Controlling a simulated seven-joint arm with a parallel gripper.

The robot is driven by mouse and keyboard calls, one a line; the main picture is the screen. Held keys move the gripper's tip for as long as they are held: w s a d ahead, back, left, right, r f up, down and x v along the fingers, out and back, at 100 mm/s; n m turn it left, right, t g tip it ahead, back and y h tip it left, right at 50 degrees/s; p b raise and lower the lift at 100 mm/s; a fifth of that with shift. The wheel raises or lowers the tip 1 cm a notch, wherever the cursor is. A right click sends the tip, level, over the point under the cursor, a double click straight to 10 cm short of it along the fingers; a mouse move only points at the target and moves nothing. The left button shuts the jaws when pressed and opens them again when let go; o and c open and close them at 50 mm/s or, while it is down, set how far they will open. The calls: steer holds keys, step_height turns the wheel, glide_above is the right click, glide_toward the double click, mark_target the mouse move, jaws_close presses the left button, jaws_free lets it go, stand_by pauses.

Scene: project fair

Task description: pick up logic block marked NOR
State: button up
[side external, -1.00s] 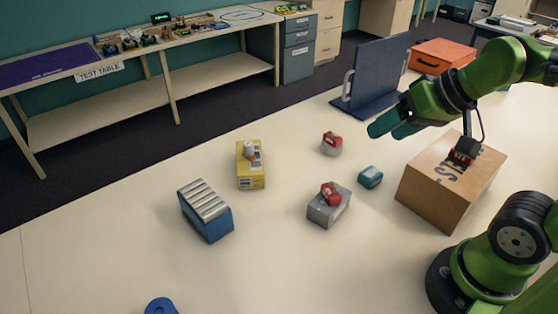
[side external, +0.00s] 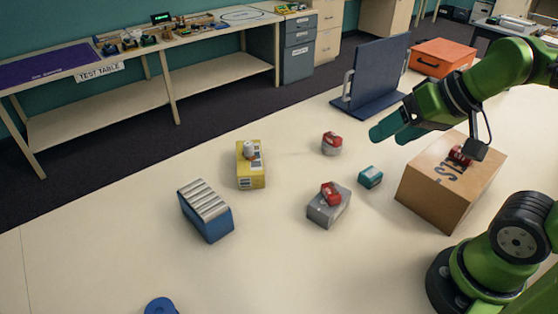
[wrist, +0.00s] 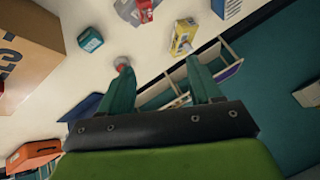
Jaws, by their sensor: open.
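Several small blocks are in the side view, but I cannot read a NOR mark on any. A red and pale block (side external: 332,143) stands on the table. Another red block (side external: 331,193) lies on a grey box (side external: 322,212). A teal block (side external: 370,177) is on the table near the carton. A red thing (side external: 460,156) shows on top of the carton, partly hidden by my wrist. My gripper (side external: 389,134) is open and empty above the table. In the wrist view, the red and pale block (wrist: 121,62) shows just beyond one fingertip.
A cardboard carton (side external: 436,190) stands at right. A navy panel with handles (side external: 376,75) and an orange case (side external: 442,56) stand behind. The front middle is clear.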

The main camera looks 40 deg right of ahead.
steer(key=o, duration=0.4)
steer(key=shift+c, duration=0.2)
steer(key=shift+d, duration=0.1)
steer(key=n+g+h, duration=0.2)
steer(key=n+g, duration=0.1)
steer(key=g, duration=0.4)
glide_above(370, 172)
step_height(370, 172, down, 8)
step_height(370, 172, down, 16)
steer(key=shift+f, duration=0.1)
